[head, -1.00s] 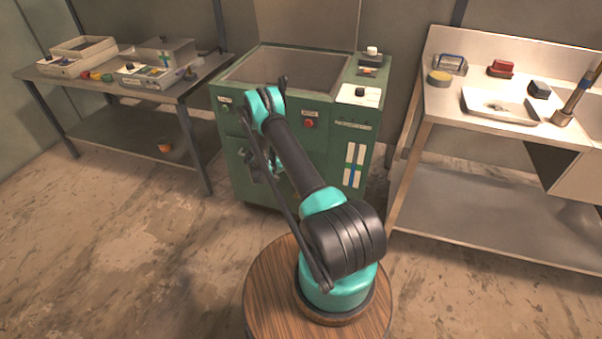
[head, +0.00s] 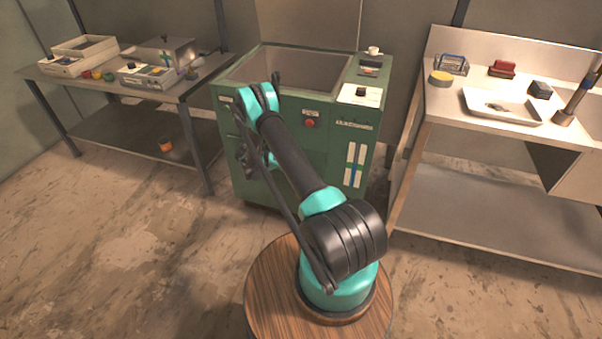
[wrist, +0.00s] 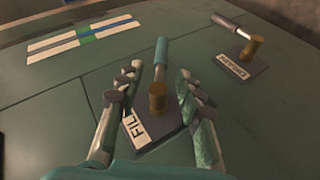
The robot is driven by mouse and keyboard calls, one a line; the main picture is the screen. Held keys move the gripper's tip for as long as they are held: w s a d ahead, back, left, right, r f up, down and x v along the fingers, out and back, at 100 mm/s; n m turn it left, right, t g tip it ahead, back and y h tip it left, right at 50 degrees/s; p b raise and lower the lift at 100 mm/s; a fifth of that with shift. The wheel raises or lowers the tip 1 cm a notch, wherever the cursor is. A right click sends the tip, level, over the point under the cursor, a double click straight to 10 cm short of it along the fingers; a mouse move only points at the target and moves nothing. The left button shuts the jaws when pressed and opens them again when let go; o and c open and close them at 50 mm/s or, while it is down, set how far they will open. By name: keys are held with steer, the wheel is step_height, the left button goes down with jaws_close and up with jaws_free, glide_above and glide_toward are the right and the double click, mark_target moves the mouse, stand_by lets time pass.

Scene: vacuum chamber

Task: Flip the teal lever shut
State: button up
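The teal lever (wrist: 161,56) stands out from a brass pivot on a dark plate with a white label (wrist: 138,124) that begins "FIL", in the wrist view. My gripper (wrist: 158,74) is open, with one finger on each side of the lever. I cannot tell whether either finger touches it. In the head view my gripper (head: 247,160) is at the front of the green cabinet (head: 230,180), left of its middle, and the lever cannot be made out there.
A second lever (wrist: 232,27) with a grey handle and brass pivot is to the right in the wrist view. A striped white, green and blue panel (wrist: 85,38) is at upper left. Benches stand left (head: 200,88) and right (head: 440,105) of the cabinet.

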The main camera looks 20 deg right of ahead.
steer(key=v, duration=0.8)
steer(key=shift+r, duration=0.1)
